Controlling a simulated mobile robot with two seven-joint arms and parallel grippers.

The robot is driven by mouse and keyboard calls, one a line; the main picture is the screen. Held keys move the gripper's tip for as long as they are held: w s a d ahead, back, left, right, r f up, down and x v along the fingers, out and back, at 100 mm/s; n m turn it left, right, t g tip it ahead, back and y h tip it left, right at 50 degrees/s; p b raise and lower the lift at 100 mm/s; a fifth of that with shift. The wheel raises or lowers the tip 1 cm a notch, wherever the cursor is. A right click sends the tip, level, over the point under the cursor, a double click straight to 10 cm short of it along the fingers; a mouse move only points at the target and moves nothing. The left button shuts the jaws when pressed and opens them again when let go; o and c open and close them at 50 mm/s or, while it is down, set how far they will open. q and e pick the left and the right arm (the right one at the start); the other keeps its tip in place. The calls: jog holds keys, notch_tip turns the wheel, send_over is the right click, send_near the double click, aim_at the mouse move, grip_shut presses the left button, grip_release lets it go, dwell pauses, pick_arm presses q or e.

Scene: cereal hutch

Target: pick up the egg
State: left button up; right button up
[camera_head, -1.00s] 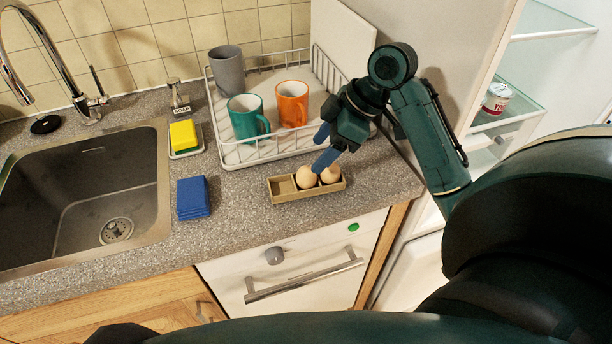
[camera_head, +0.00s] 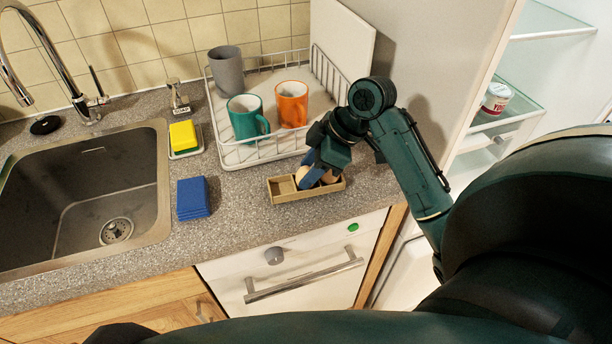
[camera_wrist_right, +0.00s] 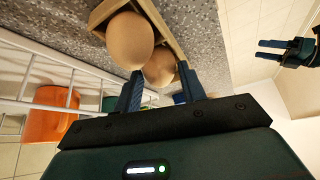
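Two light brown eggs sit in the small tan egg tray (camera_head: 285,197) on the counter. In the head view, the left egg (camera_head: 302,172) and right egg (camera_head: 330,177) are partly hidden by my right gripper (camera_head: 314,182). In the right wrist view, the larger-looking egg (camera_wrist_right: 129,40) is beyond the left fingertip. The other egg (camera_wrist_right: 160,68) appears between the open fingertips of my right gripper (camera_wrist_right: 160,75); contact cannot be told. My left gripper (camera_wrist_right: 262,50) appears far off at the right of the wrist view, its fingers apart and empty.
The dish rack (camera_head: 228,155) behind the tray holds a teal mug (camera_head: 245,122), an orange mug (camera_head: 291,104) and a grey cup (camera_head: 227,72). Blue cloths (camera_head: 193,198) and the sink (camera_head: 85,190) lie left. Counter in front of the tray is clear.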

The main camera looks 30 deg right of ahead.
jog(key=c, duration=0.3)
jog(key=shift+r, duration=0.1)
notch_tip(320, 180, up, 10)
jog(key=shift+p, duration=0.4)
jog(key=shift+f, duration=0.2)
